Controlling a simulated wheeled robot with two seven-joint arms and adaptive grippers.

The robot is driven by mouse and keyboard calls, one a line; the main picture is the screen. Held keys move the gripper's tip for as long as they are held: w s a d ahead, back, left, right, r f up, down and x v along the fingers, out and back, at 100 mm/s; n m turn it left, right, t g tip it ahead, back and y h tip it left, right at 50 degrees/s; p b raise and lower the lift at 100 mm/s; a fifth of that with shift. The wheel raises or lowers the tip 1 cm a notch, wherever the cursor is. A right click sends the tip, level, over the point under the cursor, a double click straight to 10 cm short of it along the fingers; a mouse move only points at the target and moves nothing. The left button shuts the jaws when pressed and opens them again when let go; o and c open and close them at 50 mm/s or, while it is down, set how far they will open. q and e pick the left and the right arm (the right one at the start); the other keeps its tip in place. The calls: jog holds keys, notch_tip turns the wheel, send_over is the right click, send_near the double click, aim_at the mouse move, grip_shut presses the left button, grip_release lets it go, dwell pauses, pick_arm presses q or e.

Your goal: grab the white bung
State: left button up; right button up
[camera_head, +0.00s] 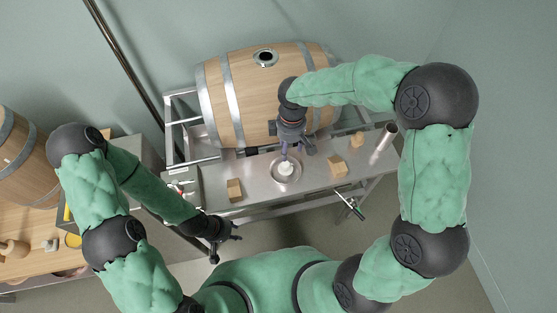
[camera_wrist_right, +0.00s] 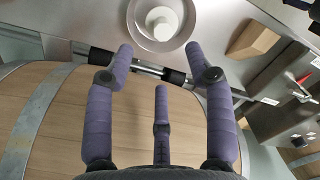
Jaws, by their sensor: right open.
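The white bung (camera_head: 285,168) sits in a round steel dish (camera_head: 286,179) on the steel bench in front of the barrel. In the right wrist view the white bung (camera_wrist_right: 161,24) shows at the top, inside the dish (camera_wrist_right: 184,41). My right gripper (camera_head: 290,150) is above the bench, just behind the bung in the head view. In the wrist view its purple fingers (camera_wrist_right: 160,62) are spread wide and empty, short of the bung. My left gripper (camera_head: 224,240) hangs in front of the bench, away from the bung; its jaw opening is too small to judge.
A wooden barrel (camera_head: 250,95) with an open bung hole (camera_head: 265,57) lies on a rack behind the dish. Wooden blocks (camera_head: 234,190) (camera_head: 337,166) flank the dish. A metal cylinder (camera_head: 383,143) stands at the bench's right end. Another barrel (camera_head: 22,160) is at far left.

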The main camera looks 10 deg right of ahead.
aim_at(286, 164)
jog(key=shift+f, duration=0.45)
notch_tip(286, 164, down, 5)
jog(key=shift+s+a+r+b, duration=0.1)
jog(key=shift+a+r+b, duration=0.05)
jog(key=shift+b, duration=0.55)
jog(key=f+b, duration=0.1)
jog(key=f, duration=0.4)
jog(key=shift+a, duration=0.2)
jog(key=shift+s+r, duration=0.1)
jog(key=shift+c, duration=0.3)
grip_shut()
